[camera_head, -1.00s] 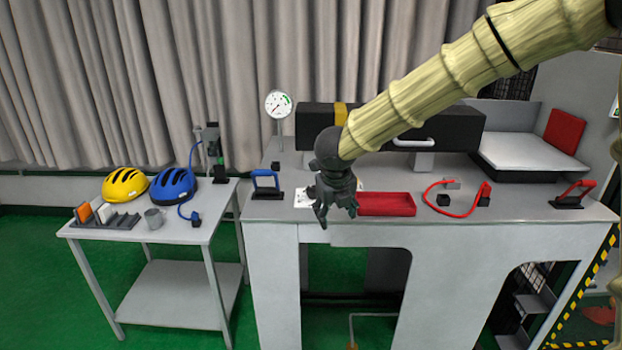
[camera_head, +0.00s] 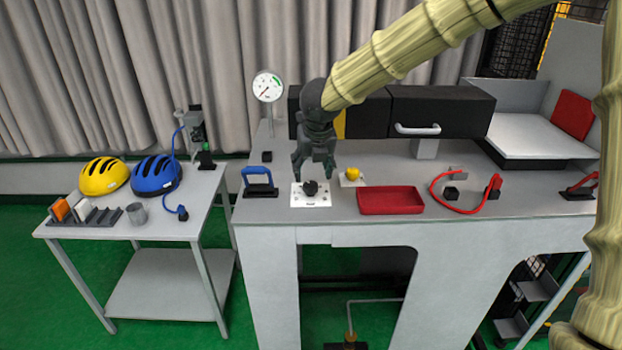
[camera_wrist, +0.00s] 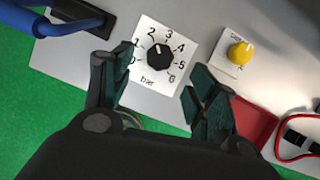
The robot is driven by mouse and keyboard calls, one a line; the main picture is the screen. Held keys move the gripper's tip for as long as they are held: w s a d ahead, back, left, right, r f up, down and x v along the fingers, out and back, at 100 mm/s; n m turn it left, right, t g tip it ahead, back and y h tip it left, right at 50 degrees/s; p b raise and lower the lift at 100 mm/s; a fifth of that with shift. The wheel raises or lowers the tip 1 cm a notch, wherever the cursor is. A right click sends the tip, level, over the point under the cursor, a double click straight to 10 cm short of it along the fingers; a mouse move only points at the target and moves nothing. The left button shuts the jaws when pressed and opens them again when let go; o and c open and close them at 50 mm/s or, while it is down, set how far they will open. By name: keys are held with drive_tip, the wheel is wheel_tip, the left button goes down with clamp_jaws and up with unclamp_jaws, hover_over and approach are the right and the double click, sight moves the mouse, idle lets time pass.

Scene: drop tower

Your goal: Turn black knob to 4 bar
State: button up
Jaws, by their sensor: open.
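The black knob (camera_head: 310,187) sits on a white dial plate (camera_head: 297,201) on the bench. In the wrist view the black knob (camera_wrist: 159,56) is ringed by numbers 0 to 6 with "bar" below. Its small white mark points up, seemingly between 2 and 3. My gripper (camera_head: 314,172) hangs fingers down just above the knob, open and empty. In the wrist view its two fingers flank the knob, apart from it. The round gauge (camera_head: 268,86) stands behind on a post; its needle is too small to read exactly.
A yellow knob (camera_head: 353,173) on its own plate is close to the right. A blue handle (camera_head: 258,180) stands to the left. A red tray (camera_head: 391,201) and a red cable (camera_head: 437,190) lie to the right. A black box (camera_head: 430,118) with a handle is behind.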

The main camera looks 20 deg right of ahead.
sight(311, 184)
drive_tip(key=p+x, duration=0.1)
drive_tip(key=x, duration=0.5)
drive_tip(key=shift+w+d+f, duration=0.1)
drive_tip(key=shift+w+f, duration=0.05)
drive_tip(key=shift+f, duration=0.15)
drive_tip(key=c, duration=1)
